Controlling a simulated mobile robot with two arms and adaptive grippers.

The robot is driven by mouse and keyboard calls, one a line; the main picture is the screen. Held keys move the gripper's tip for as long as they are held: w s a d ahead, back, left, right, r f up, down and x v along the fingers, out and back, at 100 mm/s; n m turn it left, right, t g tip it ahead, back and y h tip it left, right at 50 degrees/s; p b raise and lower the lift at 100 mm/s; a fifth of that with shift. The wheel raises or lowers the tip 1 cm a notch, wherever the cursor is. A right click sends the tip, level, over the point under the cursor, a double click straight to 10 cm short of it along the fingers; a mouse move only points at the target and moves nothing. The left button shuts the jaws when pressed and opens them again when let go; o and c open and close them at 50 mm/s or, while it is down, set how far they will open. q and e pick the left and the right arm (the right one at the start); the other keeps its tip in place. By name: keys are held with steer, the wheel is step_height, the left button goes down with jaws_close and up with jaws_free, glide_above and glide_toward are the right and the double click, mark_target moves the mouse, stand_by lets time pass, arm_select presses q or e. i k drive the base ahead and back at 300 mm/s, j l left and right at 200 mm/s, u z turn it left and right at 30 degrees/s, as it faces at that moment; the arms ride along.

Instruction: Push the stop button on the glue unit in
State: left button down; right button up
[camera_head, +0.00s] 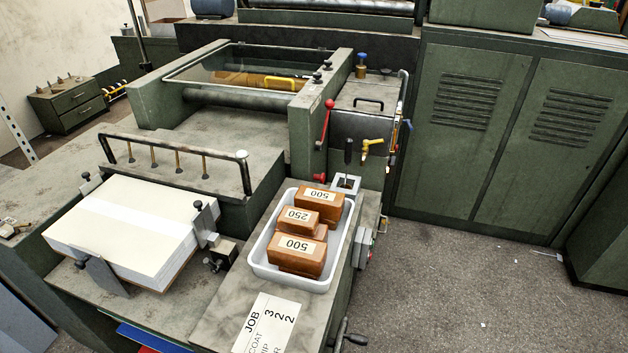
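The glue unit (302,140) is a green machine with a glass-topped frame. A red-handled lever (327,118) is on its right-hand end plate, and a red knob (320,177) sits lower down. A small grey box (365,250) is on the side of the front bench, seen edge-on, with small coloured parts on its outer face. I cannot tell which of these parts is the stop button; its face may be turned away from me. Neither of my grippers is in view.
A white tray (256,262) of brown blocks labelled 500 and 250 stands on the bench beside a job card (268,325). A stack of white board (120,225) is at left. A yellow-handled valve (371,146) juts out at right. The floor (470,285) at right is mostly clear.

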mark_target(322, 178)
steer(key=i+l+u, duration=0.15)
steer(key=l+u, duration=0.75)
steer(key=l, duration=0.25)
steer(key=l+u, duration=0.15)
steer(key=l, duration=1.65)
steer(key=l+u, duration=0.15)
steer(key=l, duration=1.6)
